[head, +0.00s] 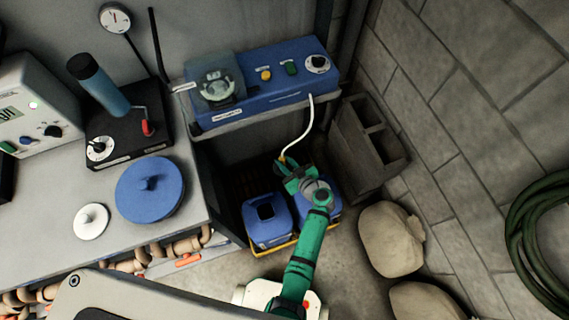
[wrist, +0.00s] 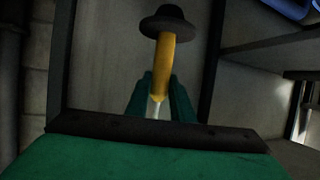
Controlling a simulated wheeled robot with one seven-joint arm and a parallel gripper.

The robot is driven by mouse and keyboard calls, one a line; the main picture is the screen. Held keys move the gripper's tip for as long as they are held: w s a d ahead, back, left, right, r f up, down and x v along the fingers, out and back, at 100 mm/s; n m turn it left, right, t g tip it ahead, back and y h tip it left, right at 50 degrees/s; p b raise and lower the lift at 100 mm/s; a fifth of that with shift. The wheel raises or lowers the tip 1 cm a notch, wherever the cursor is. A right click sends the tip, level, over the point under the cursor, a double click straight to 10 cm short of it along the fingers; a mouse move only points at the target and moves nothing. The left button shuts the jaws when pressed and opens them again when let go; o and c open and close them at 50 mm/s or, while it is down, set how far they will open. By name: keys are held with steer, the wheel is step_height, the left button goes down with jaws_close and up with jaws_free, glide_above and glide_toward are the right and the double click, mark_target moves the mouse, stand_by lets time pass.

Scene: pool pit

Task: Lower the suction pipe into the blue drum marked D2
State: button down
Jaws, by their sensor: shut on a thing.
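My gripper (head: 291,172) is above the blue drums, shut on the yellow grip of the suction pipe (head: 282,158). In the wrist view the yellow grip (wrist: 168,65) stands between my green fingers (wrist: 160,97), with a black flared cap at its top and a pale piece below. A white hose (head: 304,130) runs from the pipe up to the blue pump. One blue drum (head: 268,222) with a dark square opening is left of my gripper. A second blue drum (head: 331,205) is partly hidden under my arm. I cannot read a D2 mark on either. The pipe's lower end is hidden.
The drums stand in a yellow tray (head: 262,252). The blue pump unit (head: 265,82) sits on a shelf above them. Grey hollow blocks (head: 365,150) stand close on the right, and a pale sack (head: 391,240) lies nearer. The bench with a blue lid (head: 150,188) is left.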

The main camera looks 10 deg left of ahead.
step_height(320, 180, up, 2)
steer(key=shift+w+d+r, duration=0.1)
steer(key=shift+r, duration=3.6)
step_height(320, 180, up, 12)
steer(key=shift+r, duration=0.15)
